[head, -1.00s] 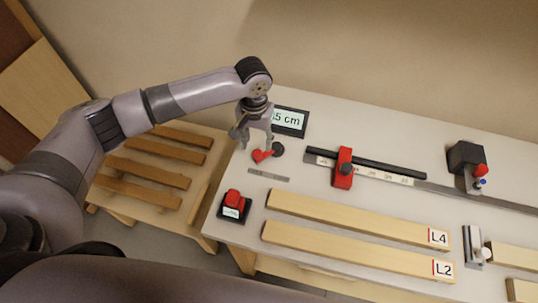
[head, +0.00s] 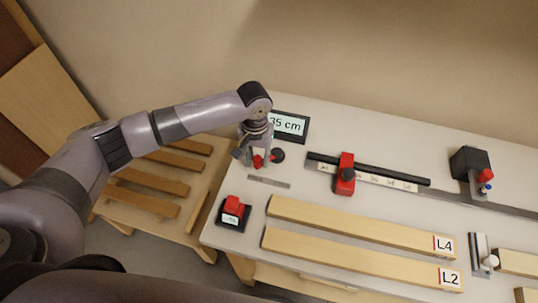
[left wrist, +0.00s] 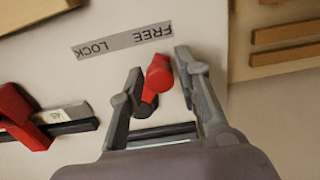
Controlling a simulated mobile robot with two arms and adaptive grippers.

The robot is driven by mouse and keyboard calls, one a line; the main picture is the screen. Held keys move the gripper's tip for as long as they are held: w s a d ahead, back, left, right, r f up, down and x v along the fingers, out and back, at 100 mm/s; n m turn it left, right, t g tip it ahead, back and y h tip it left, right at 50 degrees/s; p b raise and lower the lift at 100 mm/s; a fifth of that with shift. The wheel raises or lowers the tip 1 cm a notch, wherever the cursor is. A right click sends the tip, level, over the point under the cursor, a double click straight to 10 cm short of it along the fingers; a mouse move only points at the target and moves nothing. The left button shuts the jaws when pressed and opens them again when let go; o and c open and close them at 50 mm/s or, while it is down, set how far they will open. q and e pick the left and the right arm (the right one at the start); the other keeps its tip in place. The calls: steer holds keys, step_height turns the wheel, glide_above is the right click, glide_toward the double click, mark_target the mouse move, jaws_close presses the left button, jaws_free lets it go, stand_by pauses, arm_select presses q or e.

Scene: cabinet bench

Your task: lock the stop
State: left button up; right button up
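A small red lever (head: 258,161) with a black round pivot (head: 278,155) is on the bench's left part, below the display. In the left wrist view the red lever (left wrist: 159,74) points toward the FREE end of the FREE/LOCK label strip (left wrist: 122,42). My left gripper (head: 258,166) is over the lever. In the left wrist view its open fingers (left wrist: 160,62) stand on both sides of the lever, with a gap on the right; touch on the left is unclear. The red stop (head: 345,175) sits on the scaled rail (head: 385,181). My right gripper is not in view.
A display (head: 289,126) reads 35 cm behind the gripper. A red button box (head: 234,211) stands at the front left. Boards marked L4 (head: 355,226) and L2 (head: 350,255) lie in front. A black block (head: 469,162) stands right. A slatted wooden rack (head: 150,205) is left.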

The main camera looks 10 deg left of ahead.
arm_select(q)
steer(key=c, duration=0.3)
steer(key=shift+s+d+p, duration=0.5)
steer(key=shift+d+p, duration=0.3)
steer(key=shift+d, duration=0.25)
steer(key=shift+s+d+p, duration=0.25)
steer(key=shift+d+p, duration=0.2)
steer(key=shift+d, duration=0.45)
